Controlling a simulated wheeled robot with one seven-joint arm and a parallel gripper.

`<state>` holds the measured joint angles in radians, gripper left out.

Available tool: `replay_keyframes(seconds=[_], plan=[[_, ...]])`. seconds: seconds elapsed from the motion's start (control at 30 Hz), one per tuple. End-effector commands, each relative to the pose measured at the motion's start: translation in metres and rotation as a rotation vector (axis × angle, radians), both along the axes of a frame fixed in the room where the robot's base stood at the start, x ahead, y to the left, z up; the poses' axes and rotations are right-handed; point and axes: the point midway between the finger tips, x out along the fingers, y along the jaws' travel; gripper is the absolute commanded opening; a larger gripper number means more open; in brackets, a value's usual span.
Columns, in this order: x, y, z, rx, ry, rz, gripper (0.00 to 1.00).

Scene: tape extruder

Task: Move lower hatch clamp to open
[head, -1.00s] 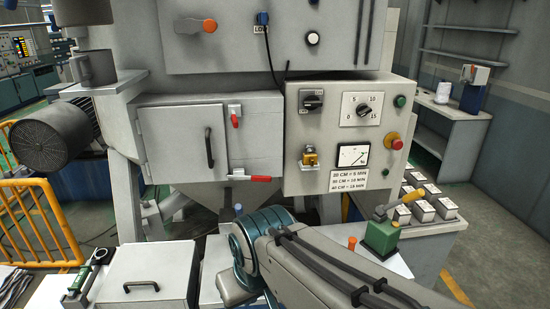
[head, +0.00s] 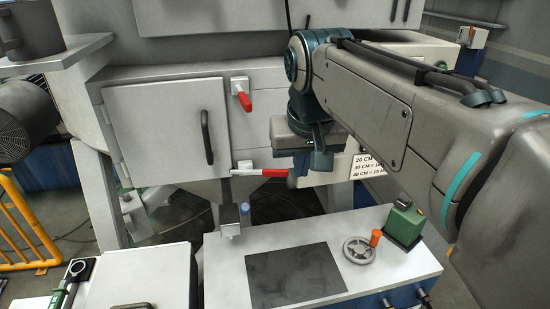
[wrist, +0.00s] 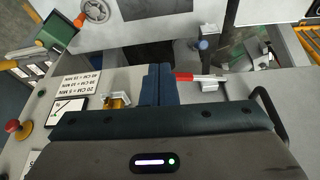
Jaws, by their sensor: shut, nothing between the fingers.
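The lower hatch clamp (head: 270,173) has a red handle lying sideways, pointing right from its bracket beside the hatch's lower right corner. The upper clamp (head: 241,97) has a red handle hanging down and slightly right. The grey hatch door (head: 166,130) is shut. My gripper (head: 320,157) is just right of the lower handle's end, in front of the cabinet. In the wrist view my gripper (wrist: 157,84) has its dark blue fingers together and empty, and the red handle (wrist: 186,76) is right beside them. I cannot tell whether they touch.
A control panel with a printed label (head: 367,165) is right of the hatch, partly behind my arm. Below is a white bench (head: 222,270) with a dark plate, a handwheel (head: 358,250) and a green box (head: 405,224). A black handle (head: 207,137) projects from the door.

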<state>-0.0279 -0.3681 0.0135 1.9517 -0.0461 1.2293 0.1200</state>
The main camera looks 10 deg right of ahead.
Motion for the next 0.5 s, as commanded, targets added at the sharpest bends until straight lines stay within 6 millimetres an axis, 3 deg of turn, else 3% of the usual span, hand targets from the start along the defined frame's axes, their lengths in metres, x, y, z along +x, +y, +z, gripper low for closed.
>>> replay_keyframes(seconds=[0.03,0.2,0.5], plan=[[0.012,0.002,0.010,0.000,-0.003,-0.013,0.00],[0.039,0.007,0.053,0.000,-0.004,-0.057,0.00],[0.061,0.014,0.102,0.008,-0.005,-0.123,0.00]])
